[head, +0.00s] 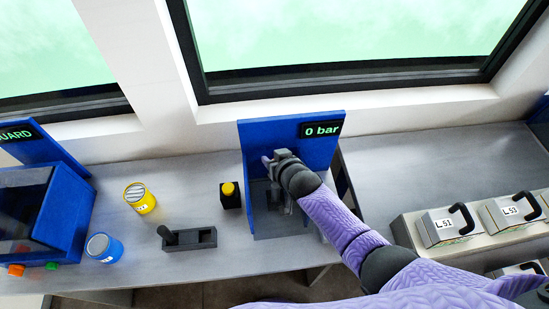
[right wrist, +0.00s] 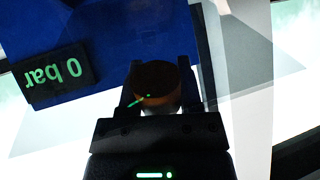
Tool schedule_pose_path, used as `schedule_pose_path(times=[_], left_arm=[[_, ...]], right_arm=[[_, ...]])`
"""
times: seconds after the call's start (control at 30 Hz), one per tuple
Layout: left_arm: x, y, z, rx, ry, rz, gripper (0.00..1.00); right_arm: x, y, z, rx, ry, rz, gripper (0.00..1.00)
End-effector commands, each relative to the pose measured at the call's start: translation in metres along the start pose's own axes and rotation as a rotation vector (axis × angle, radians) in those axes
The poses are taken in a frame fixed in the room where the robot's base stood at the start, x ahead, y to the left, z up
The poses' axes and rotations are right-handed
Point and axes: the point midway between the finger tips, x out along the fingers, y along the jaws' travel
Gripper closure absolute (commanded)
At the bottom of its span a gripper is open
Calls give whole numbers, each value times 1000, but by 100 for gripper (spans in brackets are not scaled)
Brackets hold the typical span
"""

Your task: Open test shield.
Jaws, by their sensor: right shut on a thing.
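The test station is a blue stand (head: 321,155) with a "0 bar" display (head: 321,129) on its back wall. The display also shows in the right wrist view (right wrist: 58,75). The test shield is hard to make out; a pale see-through pane (right wrist: 250,75) at the right of the right wrist view may be part of it. My right gripper (head: 270,163) is in front of the blue back wall. In the right wrist view its fingers (right wrist: 157,88) are shut on a dark brownish round knob (right wrist: 156,78). My arm hides part of the station. My left gripper is out of view.
Left of the station are a yellow button on a black box (head: 230,195), a lever box (head: 190,238), a yellow can (head: 140,198) and a blue can (head: 104,248). A blue guard machine (head: 70,210) stands far left. A rack (head: 410,228) with handled blocks stands right.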

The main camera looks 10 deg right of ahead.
Motion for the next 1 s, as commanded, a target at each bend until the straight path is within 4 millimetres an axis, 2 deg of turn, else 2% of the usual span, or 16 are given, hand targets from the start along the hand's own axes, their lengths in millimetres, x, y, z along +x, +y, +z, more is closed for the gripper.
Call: schedule_pose_path(times=[0.07,0.1,0.27,0.57,0.67,0.8,1.0], left_arm=[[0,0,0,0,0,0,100],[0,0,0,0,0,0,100],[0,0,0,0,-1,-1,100],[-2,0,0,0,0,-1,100],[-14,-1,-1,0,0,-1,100],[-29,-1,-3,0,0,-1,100],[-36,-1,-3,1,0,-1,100]], right_arm=[[0,0,-2,1,6,-1,100],[0,0,-2,1,6,-1,53],[0,0,-2,0,5,-1,19],[-3,0,-1,0,2,-1,19],[-20,0,-3,0,1,-1,19],[-56,-1,-4,1,3,-2,19],[-92,0,-1,1,2,-1,19]])
